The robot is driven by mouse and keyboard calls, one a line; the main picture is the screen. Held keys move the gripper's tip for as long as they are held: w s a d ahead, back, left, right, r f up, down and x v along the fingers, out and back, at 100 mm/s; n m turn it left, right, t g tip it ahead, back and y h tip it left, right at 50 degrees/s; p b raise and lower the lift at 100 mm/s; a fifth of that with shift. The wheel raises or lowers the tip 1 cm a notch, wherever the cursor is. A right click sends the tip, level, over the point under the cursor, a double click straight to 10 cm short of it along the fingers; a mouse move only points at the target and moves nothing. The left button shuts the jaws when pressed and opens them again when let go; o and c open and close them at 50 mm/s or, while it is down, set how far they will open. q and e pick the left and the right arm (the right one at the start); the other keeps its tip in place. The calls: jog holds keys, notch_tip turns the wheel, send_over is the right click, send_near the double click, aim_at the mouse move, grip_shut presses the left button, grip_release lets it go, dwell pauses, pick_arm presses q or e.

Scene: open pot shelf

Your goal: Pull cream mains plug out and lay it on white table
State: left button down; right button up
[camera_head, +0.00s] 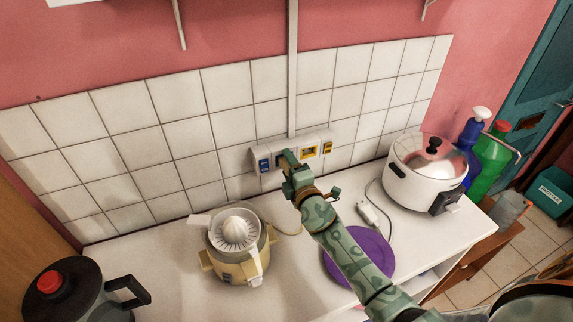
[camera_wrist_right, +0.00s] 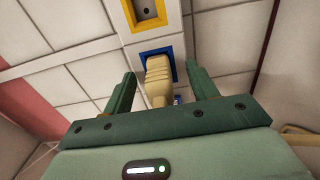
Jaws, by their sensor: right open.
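The cream mains plug (camera_wrist_right: 159,82) sits in a blue-framed socket (camera_wrist_right: 178,68) of the wall strip in the right wrist view. My right gripper (camera_wrist_right: 161,70) is open, with one finger on each side of the plug and a visible gap at both sides. In the head view my right gripper (camera_head: 288,160) is up against the socket strip (camera_head: 310,150) and hides the plug. The white table (camera_head: 160,262) runs below the tiled wall. My left gripper is not in view.
A cream citrus juicer (camera_head: 237,245) stands left of my arm, and a purple disc (camera_head: 378,250) lies partly under it. A white cooker (camera_head: 428,175) and a white cord block (camera_head: 368,214) are at the right. A dark kettle (camera_head: 70,295) is front left. The table between kettle and juicer is clear.

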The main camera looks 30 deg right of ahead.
dwell(0.7)
grip_shut()
jog(key=shift+s, duration=0.1)
jog(key=shift+s, duration=0.8)
jog(key=shift+s+a, duration=0.2)
jog(key=shift+s, duration=1.9)
jog(key=shift+s+r, duration=0.1)
jog(key=shift+s, duration=0.05)
